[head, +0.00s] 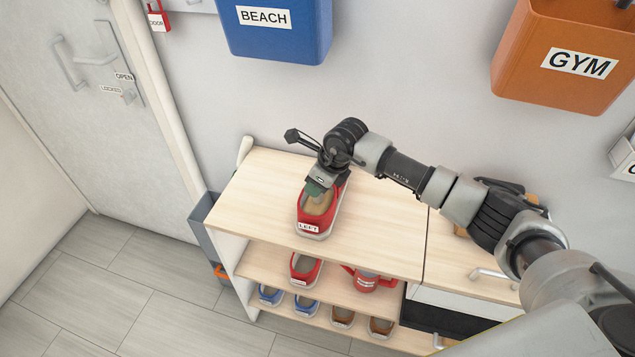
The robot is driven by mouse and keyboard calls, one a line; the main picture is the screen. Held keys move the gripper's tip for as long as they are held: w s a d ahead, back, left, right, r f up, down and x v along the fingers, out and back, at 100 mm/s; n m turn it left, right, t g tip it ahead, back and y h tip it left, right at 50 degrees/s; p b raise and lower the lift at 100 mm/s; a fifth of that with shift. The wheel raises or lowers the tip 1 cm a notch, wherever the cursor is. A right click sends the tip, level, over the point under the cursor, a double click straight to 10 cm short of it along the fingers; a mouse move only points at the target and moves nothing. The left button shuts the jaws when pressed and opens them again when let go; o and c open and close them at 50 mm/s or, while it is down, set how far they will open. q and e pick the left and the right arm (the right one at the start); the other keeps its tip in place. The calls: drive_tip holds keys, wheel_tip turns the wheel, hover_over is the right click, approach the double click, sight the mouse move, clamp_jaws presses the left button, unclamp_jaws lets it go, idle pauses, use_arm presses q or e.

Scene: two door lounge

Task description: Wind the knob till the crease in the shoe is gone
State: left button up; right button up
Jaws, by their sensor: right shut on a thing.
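A red shoe (309,229) with a white sole and a "LEFT" label stands on the wooden top of the shoe rack (260,190), toe toward me. A tan piece (319,204) fills its opening. My right gripper (318,188) points down at the far end of the shoe and is shut on a small green part there, which looks like the knob. The gripper covers most of it. I cannot make out a crease in the shoe at this size. My left gripper is not in view.
A blue "BEACH" bin (275,40) and orange "GYM" bin (560,85) hang on the wall. A grey door (75,110) stands left. The rack top beside the shoe is clear.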

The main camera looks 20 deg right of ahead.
drive_tip(key=m+h, duration=0.1)
drive_tip(key=m, duration=0.1)
drive_tip(key=m+t+h+b, duration=0.1)
drive_tip(key=m, duration=0.2)
drive_tip(key=shift+m, duration=0.3)
idle(0.4)
drive_tip(key=o, duration=0.9)
drive_tip(key=shift+o, duration=0.2)
drive_tip(key=b+v, duration=0.2)
drive_tip(key=v, duration=0.8)
drive_tip(key=shift+s+r, duration=0.2)
drive_tip(key=shift+r, duration=0.15)
